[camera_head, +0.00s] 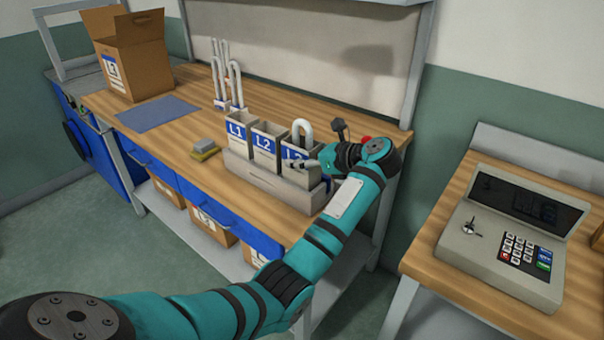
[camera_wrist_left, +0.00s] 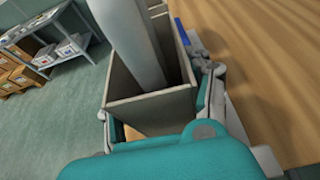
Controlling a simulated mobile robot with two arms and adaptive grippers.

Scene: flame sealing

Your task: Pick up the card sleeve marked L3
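The card sleeve marked L3 (camera_head: 289,153) is a grey, open-topped sleeve with a blue label, at the right end of the row in a grey tray (camera_head: 262,182). A white hooked piece (camera_head: 302,130) stands up out of it. My left gripper (camera_head: 312,163) is at this sleeve, and one finger crosses its label. In the left wrist view the sleeve (camera_wrist_left: 150,112) fills the space between the fingers (camera_wrist_left: 155,112), which appear to press on its two sides. The sleeve stands upright, apparently still in the tray. My right gripper is not in view.
Sleeves L1 (camera_head: 237,133) and L2 (camera_head: 265,146) stand just left of L3. A yellow-and-grey block (camera_head: 205,150), a blue mat (camera_head: 157,113), white hooked pieces (camera_head: 233,85) and an open carton (camera_head: 130,62) are on the bench. A keypad machine (camera_head: 495,262) stands on the right table.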

